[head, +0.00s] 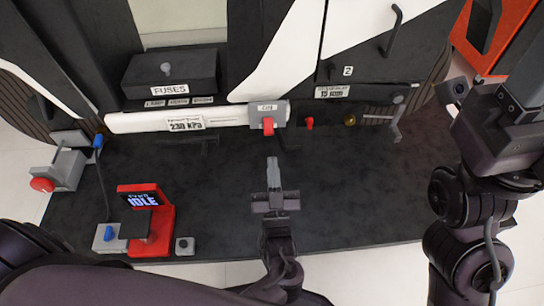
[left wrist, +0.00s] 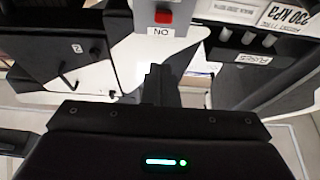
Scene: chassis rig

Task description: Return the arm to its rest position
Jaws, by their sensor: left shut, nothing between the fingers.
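My left gripper (head: 273,165) is over the dark bench top, near the middle of the head view. Its fingers are together with nothing between them, pointing towards the grey switch box (head: 270,108) with a red lever on the panel edge. The fingers are apart from the box in the picture. In the left wrist view my left gripper (left wrist: 160,85) shows as a dark shut pair, with the red switch (left wrist: 162,17) and its label beyond. My right arm (head: 490,160) is bent at the right side of the head view; its fingers do not show.
The bench (head: 340,190) is mostly clear around the left gripper. A red device with an IDLE screen (head: 147,225) and a red button box (head: 55,175) stand at left. A fuse box (head: 170,75) and white panels rise behind. An orange-red case (head: 470,45) is at upper right.

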